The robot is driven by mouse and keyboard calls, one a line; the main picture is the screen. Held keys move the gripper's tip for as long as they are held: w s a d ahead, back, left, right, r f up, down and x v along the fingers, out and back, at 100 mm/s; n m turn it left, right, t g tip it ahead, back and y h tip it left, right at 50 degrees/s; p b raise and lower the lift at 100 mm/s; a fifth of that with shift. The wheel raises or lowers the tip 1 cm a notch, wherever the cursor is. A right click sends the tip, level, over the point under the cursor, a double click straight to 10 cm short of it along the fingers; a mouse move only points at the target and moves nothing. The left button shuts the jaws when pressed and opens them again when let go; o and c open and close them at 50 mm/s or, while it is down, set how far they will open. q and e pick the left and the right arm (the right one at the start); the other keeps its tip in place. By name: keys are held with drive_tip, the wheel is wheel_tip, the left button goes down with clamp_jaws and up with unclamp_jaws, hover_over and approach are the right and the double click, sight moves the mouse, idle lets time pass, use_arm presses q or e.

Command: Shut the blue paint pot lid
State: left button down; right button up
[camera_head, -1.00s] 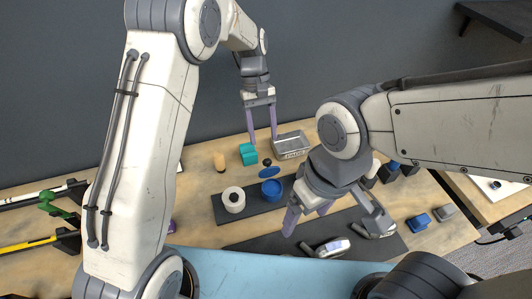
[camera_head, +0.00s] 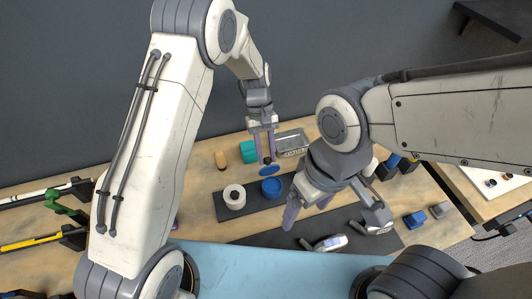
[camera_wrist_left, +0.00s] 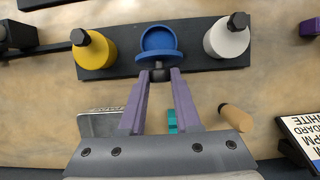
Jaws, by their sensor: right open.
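The blue paint pot (camera_head: 271,188) stands on a dark strip; it also shows in the left wrist view (camera_wrist_left: 158,37). Its blue lid (camera_head: 269,171) is raised on the pot's far side, tilted open, with a dark knob facing away from the pot. In the left wrist view the lid (camera_wrist_left: 158,55) partly covers the pot's near rim. My left gripper (camera_head: 265,160) has its purple fingers on either side of the knob and appears closed on it. My right gripper (camera_head: 307,207) is open and empty, in front and to the right of the pot.
A white pot (camera_head: 234,197) stands left of the blue one. A yellow pot (camera_wrist_left: 96,50) stands on its other side. A teal block (camera_head: 248,152), a metal tin (camera_head: 292,143) and a wooden cylinder (camera_head: 220,160) are behind. Tools lie on the dark mat (camera_head: 262,239) in front.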

use_arm(q)
drive_tip(key=shift+s, duration=0.1)
drive_tip(key=shift+s+d+r+t+y+b, duration=0.1)
drive_tip(key=shift+s+d+t+y+b, duration=0.2)
drive_tip(key=shift+t, duration=0.25)
drive_tip(key=shift+s+d+r+t+y+b, duration=0.1)
drive_tip(key=shift+s+t+y, duration=0.1)
drive_tip(key=shift+s+t, duration=0.3)
drive_tip(key=shift+s+d+t+y+b, duration=0.15)
drive_tip(key=shift+s+t+y+b, duration=0.25)
drive_tip(key=shift+t, duration=0.35)
drive_tip(key=t+b, duration=0.1)
drive_tip(key=b, duration=0.1)
drive_tip(key=s+t+b, duration=0.1)
drive_tip(key=b, duration=0.1)
drive_tip(key=shift+s+d+f+y+b, duration=0.2)
drive_tip(key=shift+d+f+y+b, duration=0.1)
drive_tip(key=shift+d+y+b, duration=0.1)
drive_tip(key=shift+s+r+t+b, duration=0.15)
drive_tip(key=shift+t+b, duration=0.25)
drive_tip(key=shift+b, duration=0.2)
drive_tip(key=c, duration=0.6)
unclamp_jaws()
drive_tip(key=shift+c, duration=0.2)
